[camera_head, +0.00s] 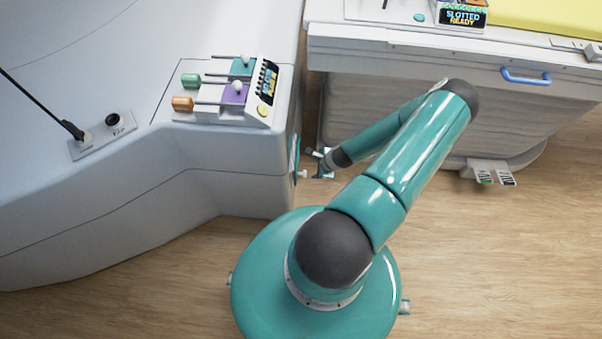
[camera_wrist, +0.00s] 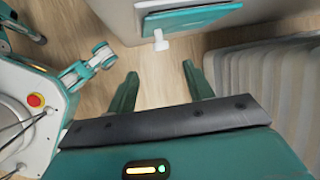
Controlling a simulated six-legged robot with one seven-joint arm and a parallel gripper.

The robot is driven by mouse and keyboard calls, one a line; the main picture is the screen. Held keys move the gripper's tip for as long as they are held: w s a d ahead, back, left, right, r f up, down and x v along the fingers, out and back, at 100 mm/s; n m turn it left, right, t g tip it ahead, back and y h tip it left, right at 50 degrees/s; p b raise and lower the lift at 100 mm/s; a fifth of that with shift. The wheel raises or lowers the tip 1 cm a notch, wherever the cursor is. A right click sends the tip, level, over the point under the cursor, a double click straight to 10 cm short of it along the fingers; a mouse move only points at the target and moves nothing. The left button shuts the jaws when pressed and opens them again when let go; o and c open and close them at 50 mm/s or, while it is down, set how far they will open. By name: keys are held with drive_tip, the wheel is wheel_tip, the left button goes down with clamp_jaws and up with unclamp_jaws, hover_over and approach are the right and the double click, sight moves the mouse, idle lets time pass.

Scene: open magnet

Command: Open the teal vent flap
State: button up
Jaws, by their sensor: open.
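The teal vent flap (camera_wrist: 192,18) is on the grey side wall of the machine at the top of the wrist view, seen at a steep angle. A white knob (camera_wrist: 158,42) sticks out from it. In the head view only the flap's thin edge (camera_head: 295,153) shows, with the knob (camera_head: 302,174) beside it. My gripper (camera_wrist: 160,75) is open and empty. Its fingers point toward the flap, and the knob lies just past the fingertips, roughly in line with the gap. The head view shows my gripper (camera_head: 319,164) just right of the flap, apparently not touching it.
The machine's housing (camera_head: 230,165) stands left, with a slider panel (camera_head: 225,92) on top. A bed (camera_head: 450,50) with a blue handle (camera_head: 526,76) and a pleated base (camera_head: 360,100) stands right. My arm reaches into the narrow gap between them. Wooden floor (camera_head: 500,250) is clear at lower right.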

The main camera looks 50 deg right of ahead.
drive_tip(key=x, duration=1.2)
drive_tip(key=shift+d+f, duration=0.15)
drive_tip(key=shift+f, duration=0.3)
drive_tip(key=shift+c, duration=0.2)
clamp_jaws()
